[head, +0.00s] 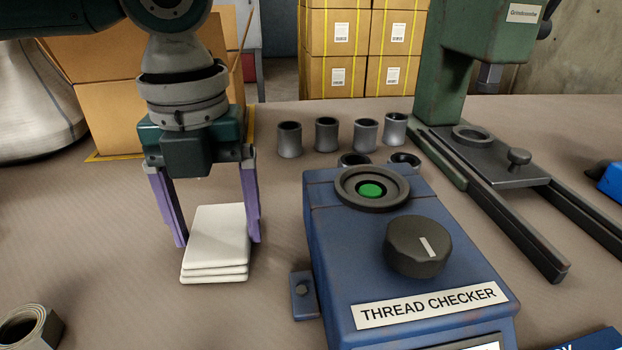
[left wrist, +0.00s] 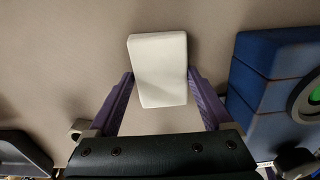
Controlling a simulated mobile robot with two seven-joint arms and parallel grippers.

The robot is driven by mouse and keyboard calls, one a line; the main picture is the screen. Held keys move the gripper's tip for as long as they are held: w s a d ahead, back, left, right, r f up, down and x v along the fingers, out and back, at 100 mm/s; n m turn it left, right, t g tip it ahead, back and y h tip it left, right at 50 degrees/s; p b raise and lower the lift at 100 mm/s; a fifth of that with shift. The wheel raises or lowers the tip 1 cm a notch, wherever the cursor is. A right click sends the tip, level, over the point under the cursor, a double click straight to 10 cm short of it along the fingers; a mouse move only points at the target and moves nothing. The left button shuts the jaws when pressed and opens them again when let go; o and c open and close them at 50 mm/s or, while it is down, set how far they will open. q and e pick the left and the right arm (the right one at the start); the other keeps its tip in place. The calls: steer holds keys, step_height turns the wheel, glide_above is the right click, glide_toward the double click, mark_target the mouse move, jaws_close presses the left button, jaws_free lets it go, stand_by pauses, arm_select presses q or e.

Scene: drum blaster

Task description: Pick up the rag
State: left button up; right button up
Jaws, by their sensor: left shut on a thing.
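The rag (head: 217,240) is a white, folded stack lying at the left of the blue thread checker. It also shows in the left wrist view (left wrist: 158,68). My left gripper (head: 222,238) comes down over it with its purple fingers on either side. In the left wrist view the fingers (left wrist: 158,85) meet the rag's two side edges, and the gripper is shut on it. The rag appears to be at table level; I cannot tell whether it is lifted clear. My right gripper is not in view.
The blue thread checker (head: 345,240) stands close to the right of the rag. Several grey metal sleeves (head: 326,135) stand behind it. A green press (head: 470,70) is at the back right. A metal part (head: 30,328) lies at the front left. The table left of the rag is clear.

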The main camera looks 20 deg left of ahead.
mark_target(218, 231)
arm_select(q)
steer(key=c, duration=0.5)
step_height(218, 231, up, 20)
steer(key=p, duration=0.6)
steer(key=shift+c, duration=0.2)
